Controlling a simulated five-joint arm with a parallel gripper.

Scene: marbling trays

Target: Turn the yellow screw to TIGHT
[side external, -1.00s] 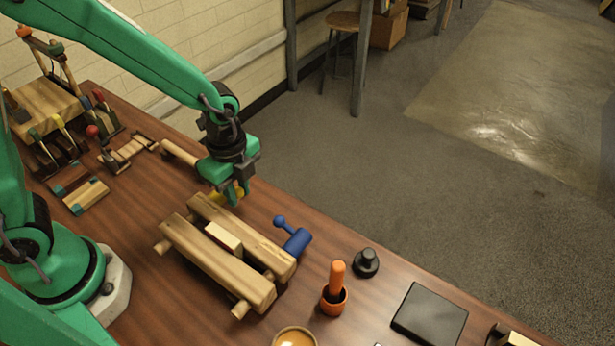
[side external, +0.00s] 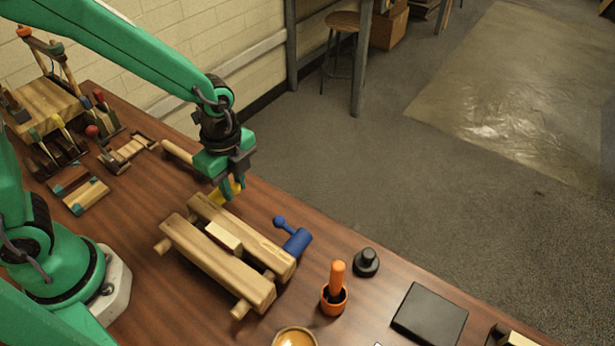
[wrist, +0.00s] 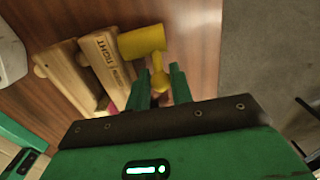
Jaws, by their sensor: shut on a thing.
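The wooden press (side external: 205,255) lies on the bench, two thick beams with a pale block (side external: 222,236) between them. The yellow screw (wrist: 142,42) sits at the beam end nearest my gripper; it partly shows in the side view (side external: 236,187). Its short handle ends in a knob (wrist: 160,82) that lies between my fingers. My gripper (wrist: 160,88) is shut on this handle. In the wrist view the word TIGHT is readable on the beam end (wrist: 104,52); the smaller lettering beside it is not clear.
A blue screw (side external: 297,241) sits at the press's other end. Beyond it stand an orange-handled tool in a cup (side external: 335,297), a black knob-shaped piece (side external: 366,262) and a dark flat slab (side external: 430,313). A wooden roller (side external: 178,153) lies close behind my gripper.

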